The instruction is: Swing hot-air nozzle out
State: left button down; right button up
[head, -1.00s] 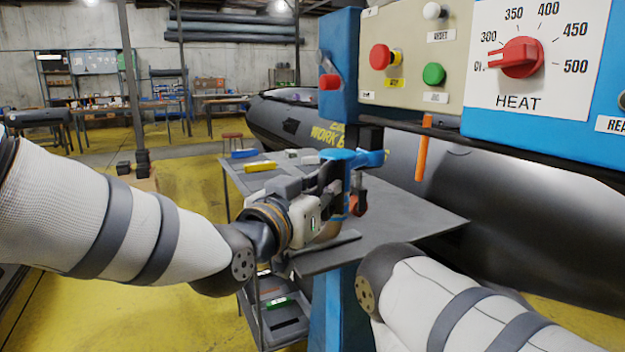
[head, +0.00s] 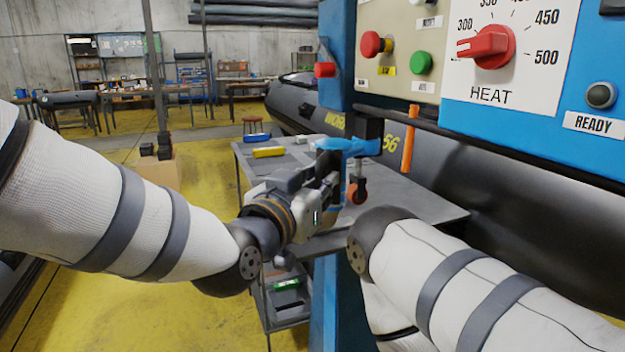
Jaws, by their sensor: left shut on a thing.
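My left gripper (head: 327,192) comes in from the left and is shut at the blue machine head above the dark work table. What it grips appears to be the hot-air nozzle, mostly hidden by the fingers. A bright blue bracket (head: 345,146) shows just above and behind the fingers. A reddish-orange roller (head: 357,192) hangs to the right of the gripper. My right arm shows at the lower right, but its gripper is out of view.
The control panel above has a red HEAT knob (head: 486,46), a green button (head: 422,63) and a red button (head: 370,43). An orange handle (head: 410,139) hangs below it. The dark table (head: 425,203) is close under the gripper. A grey boat (head: 300,105) lies behind.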

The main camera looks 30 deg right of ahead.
pick_arm(q)
jog(key=shift+s+d+r, duration=0.1)
jog(key=shift+d+r, duration=0.05)
jog(key=shift+r, duration=0.6)
jog(key=c, duration=1.8)
grip_release()
jog(key=shift+c, duration=0.2)
jog(key=f+v, duration=0.1)
jog(key=v, duration=1.1)
jog(key=shift+f, duration=0.25)
